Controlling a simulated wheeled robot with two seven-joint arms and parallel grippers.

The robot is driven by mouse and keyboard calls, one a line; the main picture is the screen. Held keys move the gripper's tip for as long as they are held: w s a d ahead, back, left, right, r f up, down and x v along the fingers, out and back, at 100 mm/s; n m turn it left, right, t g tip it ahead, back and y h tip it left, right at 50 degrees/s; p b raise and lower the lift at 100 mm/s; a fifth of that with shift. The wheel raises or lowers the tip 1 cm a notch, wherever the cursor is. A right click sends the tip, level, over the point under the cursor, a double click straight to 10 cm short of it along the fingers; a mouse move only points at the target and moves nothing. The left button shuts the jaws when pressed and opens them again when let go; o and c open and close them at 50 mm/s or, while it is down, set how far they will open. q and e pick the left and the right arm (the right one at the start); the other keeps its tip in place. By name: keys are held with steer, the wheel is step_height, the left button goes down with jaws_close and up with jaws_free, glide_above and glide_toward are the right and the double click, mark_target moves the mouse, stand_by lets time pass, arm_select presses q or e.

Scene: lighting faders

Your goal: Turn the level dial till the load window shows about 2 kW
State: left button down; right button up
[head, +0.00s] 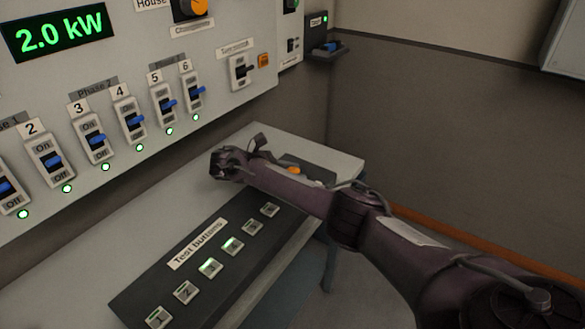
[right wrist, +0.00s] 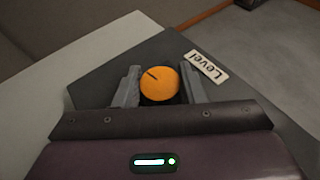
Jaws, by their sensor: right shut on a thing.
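The load window (head: 58,32) reads 2.0 kW in green digits at the upper left of the head view. The level dial (right wrist: 160,84) is an orange knob with a dark pointer line, beside a white "Level" label (right wrist: 207,66) in the right wrist view. A little of its orange also shows behind my arm in the head view (head: 294,169). My right gripper (right wrist: 160,88) has one finger on each side of the dial and is shut on it. In the head view my right arm hides most of the dial's box. My left gripper is not in view.
A panel of test buttons (head: 165,284) lies on the table (head: 265,140); the buttons marked 3 and 4 look lit green. Several blue-handled switches (head: 98,139) line the wall panel, with green lamps below. An orange changeover knob (head: 193,8) is at the top.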

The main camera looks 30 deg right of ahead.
steer(key=shift+f+m+g, duration=0.1)
steer(key=shift+m+g, duration=0.3)
steer(key=shift+g, duration=0.2)
steer(key=o, duration=1)
steer(key=v, duration=0.7)
steer(key=shift+a+r, duration=0.3)
